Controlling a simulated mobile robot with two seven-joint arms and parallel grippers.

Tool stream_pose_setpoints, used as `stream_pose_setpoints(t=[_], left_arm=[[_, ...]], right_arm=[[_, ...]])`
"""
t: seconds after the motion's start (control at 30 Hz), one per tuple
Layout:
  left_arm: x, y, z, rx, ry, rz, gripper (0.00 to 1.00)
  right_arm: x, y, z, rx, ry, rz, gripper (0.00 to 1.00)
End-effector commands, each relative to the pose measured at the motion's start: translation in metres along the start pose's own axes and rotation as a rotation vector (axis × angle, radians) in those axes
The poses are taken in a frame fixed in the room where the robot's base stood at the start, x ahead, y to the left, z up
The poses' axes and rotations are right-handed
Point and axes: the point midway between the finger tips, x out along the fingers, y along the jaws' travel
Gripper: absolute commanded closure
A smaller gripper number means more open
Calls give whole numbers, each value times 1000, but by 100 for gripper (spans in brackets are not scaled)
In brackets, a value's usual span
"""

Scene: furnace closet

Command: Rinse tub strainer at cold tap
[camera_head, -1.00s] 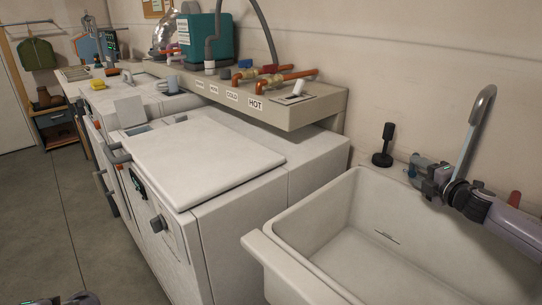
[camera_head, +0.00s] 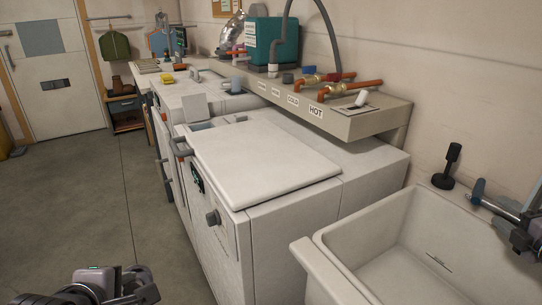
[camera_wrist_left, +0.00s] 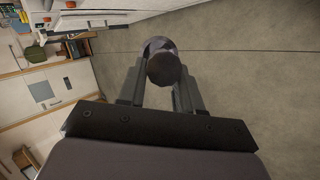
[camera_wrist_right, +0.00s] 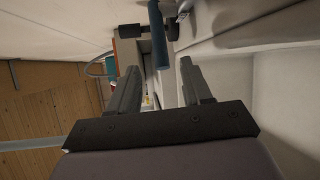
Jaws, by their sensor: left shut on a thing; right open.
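My left gripper (camera_head: 128,284) is low at the bottom left of the head view, over the floor. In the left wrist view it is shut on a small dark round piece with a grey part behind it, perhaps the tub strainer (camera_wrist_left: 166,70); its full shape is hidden. My right gripper (camera_head: 512,217) is at the right edge, above the sink rim beside the blue tap handle (camera_head: 477,190). It is open; the blue handle (camera_wrist_right: 158,35) shows beyond its fingertips in the right wrist view, apart from them. The white sink (camera_head: 345,265) is at the lower right. Its spout is out of view.
A black upright stopper-like piece (camera_head: 447,168) stands behind the sink. A white machine (camera_head: 270,165) stands left of the sink. A shelf (camera_head: 375,122) carries pipes, valves and HOT and COLD labels. The floor (camera_head: 75,190) is clear.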

Motion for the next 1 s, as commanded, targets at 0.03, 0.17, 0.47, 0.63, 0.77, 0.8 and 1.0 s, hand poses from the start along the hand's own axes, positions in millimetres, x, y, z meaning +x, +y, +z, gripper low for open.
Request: stream_pose_setpoints(t=[0.03, 0.17, 0.47, 0.63, 0.77, 0.8, 1.0], left_arm=[[-7, 7, 0, 0, 0, 2, 100], [-15, 16, 0, 0, 0, 2, 100], [-20, 21, 0, 0, 0, 1, 100], [-20, 20, 0, 0, 0, 2, 100], [-20, 20, 0, 0, 0, 2, 100], [-20, 20, 0, 0, 0, 2, 100], [-20, 20, 0, 0, 0, 1, 100]], right_arm=[[-6, 3, 1, 2, -1, -3, 51], [-16, 3, 0, 3, 0, -2, 51], [-27, 0, 0, -1, 0, 0, 51], [-27, 0, 0, -1, 0, 0, 51], [-27, 0, 0, -1, 0, 0, 51], [-27, 0, 0, -1, 0, 0, 51], [-26, 0, 0, -1, 0, 0, 51]])
